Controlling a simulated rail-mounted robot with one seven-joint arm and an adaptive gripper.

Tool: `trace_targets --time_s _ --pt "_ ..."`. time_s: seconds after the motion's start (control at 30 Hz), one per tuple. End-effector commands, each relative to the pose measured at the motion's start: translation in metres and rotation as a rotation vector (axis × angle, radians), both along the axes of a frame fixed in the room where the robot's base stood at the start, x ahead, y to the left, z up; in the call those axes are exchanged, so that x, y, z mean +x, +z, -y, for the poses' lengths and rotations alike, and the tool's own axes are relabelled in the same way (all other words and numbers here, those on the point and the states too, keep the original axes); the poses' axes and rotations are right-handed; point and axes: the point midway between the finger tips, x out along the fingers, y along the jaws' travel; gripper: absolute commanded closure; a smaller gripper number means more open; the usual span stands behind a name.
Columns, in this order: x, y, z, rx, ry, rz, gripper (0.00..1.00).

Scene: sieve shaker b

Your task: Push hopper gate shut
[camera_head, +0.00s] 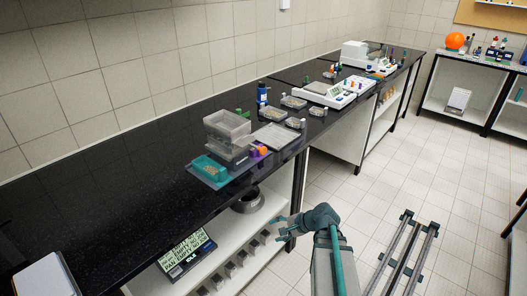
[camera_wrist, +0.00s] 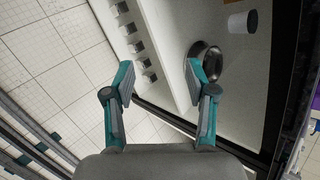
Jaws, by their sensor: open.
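A clear box-shaped hopper unit (camera_head: 227,127) stands on the black bench, with a grey body under it. A teal tray (camera_head: 209,168) with tan material sits at its front left. A small orange and purple part (camera_head: 260,150) is at its right side. I cannot tell which part is the gate or how it stands. My gripper (camera_head: 279,228) is in front of the bench, below the top and apart from the hopper. In the wrist view my gripper (camera_wrist: 161,76) has its fingers wide apart with nothing between them. The hopper cannot be made out in that view.
The black bench top (camera_head: 110,200) has a clear stretch to the left. Several small trays and a white balance (camera_head: 325,95) stand farther right. Below, the white shelf holds a metal bowl (camera_head: 248,200), a display (camera_head: 186,252) and several small blocks.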

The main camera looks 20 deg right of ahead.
Motion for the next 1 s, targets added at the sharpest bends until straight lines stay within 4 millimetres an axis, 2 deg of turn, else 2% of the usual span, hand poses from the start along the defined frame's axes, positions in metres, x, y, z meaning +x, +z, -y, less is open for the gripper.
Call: trace_targets --time_s 0.03,0.1,0.17,0.2,0.3,0.4,0.5,0.6,0.83,1.0 --pt "0.014 0.030 0.014 0.070 -0.083 0.041 0.44" --pt "0.031 0.073 0.027 0.197 -0.196 0.089 0.44" --pt "0.042 0.111 0.038 0.323 -0.285 0.125 0.44" --pt "0.049 0.137 0.045 0.418 -0.343 0.147 0.44" --pt "0.061 0.195 0.054 0.680 -0.451 0.167 0.44" --pt "0.068 0.227 0.054 0.916 -0.516 0.135 0.44" --pt "0.070 0.242 0.055 1.101 -0.563 0.079 0.44" --pt "0.071 0.249 0.056 1.208 -0.595 0.027 0.44" --pt "0.079 0.249 0.053 1.262 -0.625 -0.023 0.44" --pt "0.099 0.250 0.042 1.259 -0.623 -0.024 0.44"
